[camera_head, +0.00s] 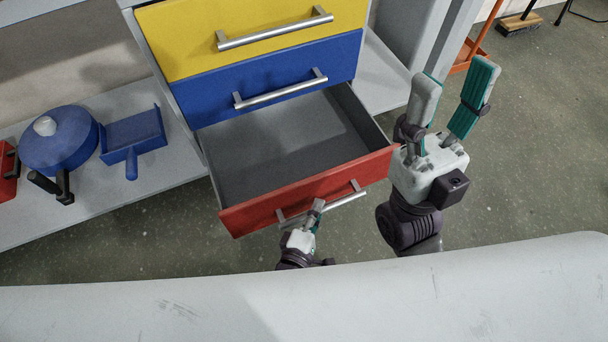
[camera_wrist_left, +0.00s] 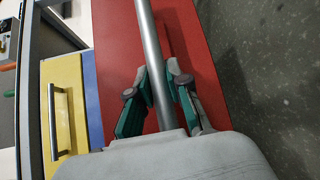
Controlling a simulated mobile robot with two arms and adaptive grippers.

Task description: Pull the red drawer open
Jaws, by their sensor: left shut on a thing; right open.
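The red drawer (camera_head: 250,213) is the lowest of the drawer stack and stands pulled well out, with its empty grey inside showing. Its silver bar handle (camera_head: 345,199) runs along the red front. My left gripper (camera_head: 316,213) is at the handle's middle, shut on it. In the left wrist view the red front (camera_wrist_left: 195,45) fills the middle, and the handle (camera_wrist_left: 153,50) passes between the fingers of my left gripper (camera_wrist_left: 158,85). My right gripper (camera_head: 452,100) is open and empty, raised to the right of the drawer, fingers pointing up.
A yellow drawer (camera_head: 180,40) and a blue drawer (camera_head: 205,98) above are closed. A shelf at left holds a blue round pot (camera_head: 60,150) and a blue dustpan-like thing (camera_head: 133,135). A pale surface (camera_head: 300,305) spans the front.

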